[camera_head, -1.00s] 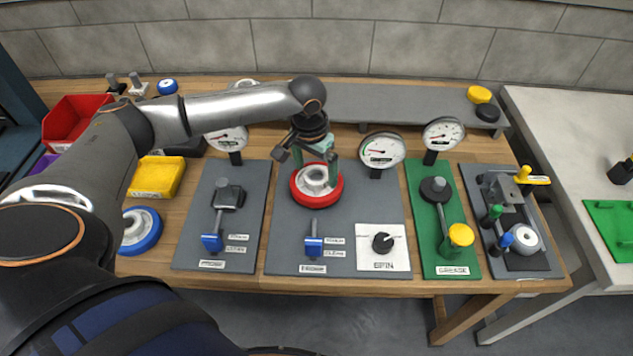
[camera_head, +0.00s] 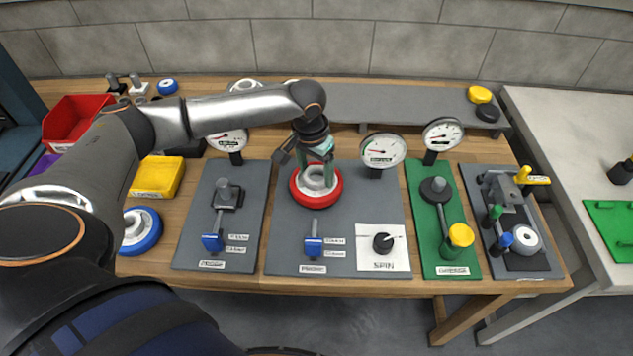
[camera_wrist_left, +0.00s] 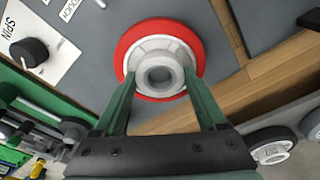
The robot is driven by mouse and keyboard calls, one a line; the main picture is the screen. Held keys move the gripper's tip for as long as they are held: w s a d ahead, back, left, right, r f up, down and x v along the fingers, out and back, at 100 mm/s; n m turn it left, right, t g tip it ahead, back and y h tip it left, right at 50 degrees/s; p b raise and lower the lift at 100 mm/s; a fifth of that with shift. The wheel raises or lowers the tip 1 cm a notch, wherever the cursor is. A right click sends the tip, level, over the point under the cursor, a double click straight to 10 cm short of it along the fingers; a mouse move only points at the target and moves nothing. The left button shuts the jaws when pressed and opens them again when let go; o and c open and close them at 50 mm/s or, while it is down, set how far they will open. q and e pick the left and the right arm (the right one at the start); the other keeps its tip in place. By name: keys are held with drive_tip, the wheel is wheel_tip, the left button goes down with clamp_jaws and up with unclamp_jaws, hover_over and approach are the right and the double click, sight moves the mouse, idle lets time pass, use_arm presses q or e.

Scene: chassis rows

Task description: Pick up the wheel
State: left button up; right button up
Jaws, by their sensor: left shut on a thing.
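The red wheel (camera_head: 318,201) with a pale grey hub lies on the middle grey board (camera_head: 283,240), below the gauges. It also shows in the left wrist view (camera_wrist_left: 135,40), its hub facing the camera. My left gripper (camera_head: 315,170) reaches down over the wheel from above. In the left wrist view its two green fingers (camera_wrist_left: 159,84) sit on either side of the hub, shut on it. I cannot tell whether the wheel touches the board. My right gripper is not in view.
Gauges (camera_head: 382,150) stand behind the boards. A blue-handled lever (camera_head: 313,246) and black SPIN knob (camera_head: 383,243) are in front of the wheel.

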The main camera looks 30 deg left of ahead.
use_arm(q)
clamp_jaws()
drive_tip(key=shift+r, duration=0.15)
wheel_tip(320, 180, up, 10)
idle(0.4)
drive_tip(key=shift+p, duration=0.3)
drive_tip(key=shift+r+p, duration=2.05)
drive_tip(key=shift+r, duration=0.35)
